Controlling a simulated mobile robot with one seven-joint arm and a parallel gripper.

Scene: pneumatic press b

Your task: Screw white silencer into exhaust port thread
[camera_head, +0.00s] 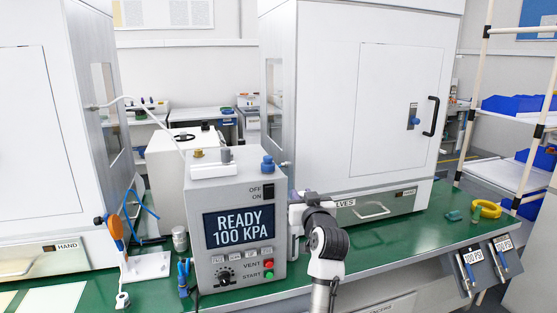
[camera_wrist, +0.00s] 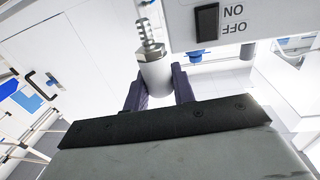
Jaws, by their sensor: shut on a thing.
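The white silencer (camera_wrist: 157,74) is a short white cylinder with a ribbed metal threaded end (camera_wrist: 149,36). In the wrist view my gripper (camera_wrist: 160,88) is shut on it, one dark finger on each side of its body. The threaded end points away from my gripper, toward the top of the picture. The press control box (camera_head: 238,215) has its switch panel beside the silencer in the wrist view. In the head view my gripper is at the box's right side, largely hidden, and I cannot make out the silencer there. I cannot identify the exhaust port thread for certain.
The box's screen reads READY 100 KPA. Blue and brass fittings stand on its top, with a white hose. Two large white cabinets (camera_head: 365,110) flank it on the green bench (camera_head: 385,238). Yellow tape (camera_head: 487,209) and tools lie at the right.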

